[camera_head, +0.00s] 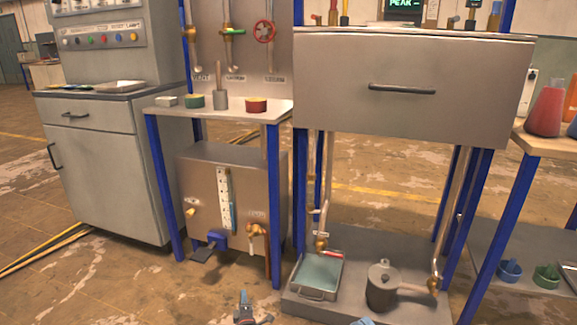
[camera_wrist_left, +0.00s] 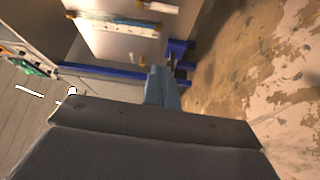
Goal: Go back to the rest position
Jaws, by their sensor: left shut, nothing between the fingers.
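My left gripper (camera_head: 243,296) shows at the bottom edge of the head view, in front of the blue-legged stand and left of the low grey platform. Its fingers are shut and empty. In the left wrist view the closed blue-grey fingers (camera_wrist_left: 160,78) stick out past the dark gripper body, with open space around them. A small light-blue tip (camera_head: 362,322) at the bottom edge of the head view may be part of my right gripper. Too little of it shows to tell its state.
A low platform (camera_head: 335,307) with a water tray (camera_head: 318,290) and a lidded pot (camera_head: 382,287) stands close to my left gripper's right. A tank (camera_head: 194,165) sits behind, under a small table (camera_head: 226,106). Floor at the left (camera_head: 120,290) is clear.

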